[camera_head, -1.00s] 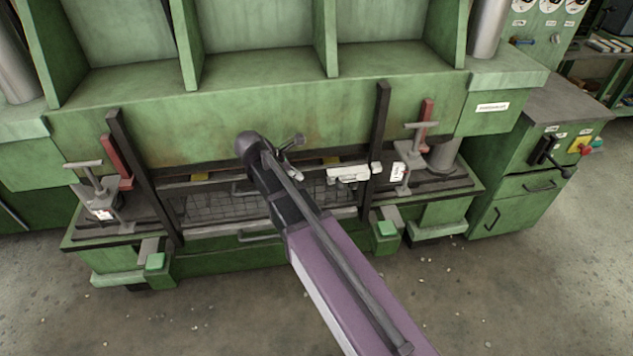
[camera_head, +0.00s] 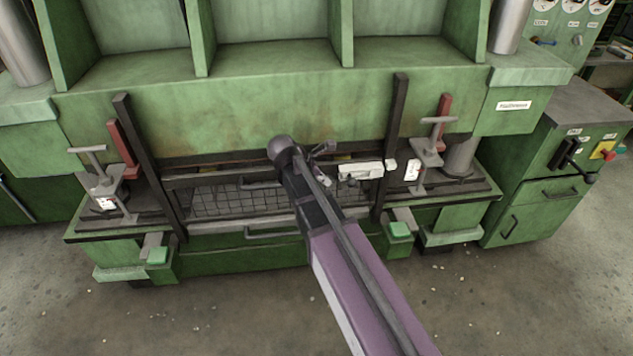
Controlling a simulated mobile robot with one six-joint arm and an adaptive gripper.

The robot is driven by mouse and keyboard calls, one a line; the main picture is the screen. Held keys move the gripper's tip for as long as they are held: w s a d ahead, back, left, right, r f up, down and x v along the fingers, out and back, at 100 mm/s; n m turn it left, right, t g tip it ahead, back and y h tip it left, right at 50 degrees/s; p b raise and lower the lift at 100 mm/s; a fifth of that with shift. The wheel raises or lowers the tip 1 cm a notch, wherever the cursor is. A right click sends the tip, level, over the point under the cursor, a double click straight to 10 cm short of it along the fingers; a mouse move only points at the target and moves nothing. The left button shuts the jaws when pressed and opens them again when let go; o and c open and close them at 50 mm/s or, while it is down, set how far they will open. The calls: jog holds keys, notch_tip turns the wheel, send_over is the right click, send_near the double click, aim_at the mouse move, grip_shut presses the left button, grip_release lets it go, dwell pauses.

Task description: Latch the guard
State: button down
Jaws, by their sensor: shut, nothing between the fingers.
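The guard (camera_head: 232,200) is a dark-framed wire mesh panel low across the front of the green press, between two black uprights. A white latch body (camera_head: 360,171) sits near the right end of its upper edge. A small white block (camera_head: 390,165) is just right of it, on or beside the right upright; I cannot tell whether the two engage. My gripper (camera_head: 325,168) is shut and empty, close to the left end of the latch body. I cannot tell whether it touches it. My arm hides part of the mesh and its frame.
Grey clamps with T-handles stand left (camera_head: 90,175) and right (camera_head: 430,150) of the guard. Black uprights flank it at left (camera_head: 150,165) and right (camera_head: 390,140). Green button boxes (camera_head: 399,230) jut out below. A control cabinet (camera_head: 540,165) stands at right. The floor in front is open.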

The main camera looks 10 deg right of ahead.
jog(key=d, duration=0.1)
jog(key=d+f+b, duration=0.1)
jog(key=d, duration=0.1)
jog(key=w+d+f, duration=0.1)
jog(key=d, duration=0.1)
jog(key=shift+b, duration=0.3)
dwell(0.4)
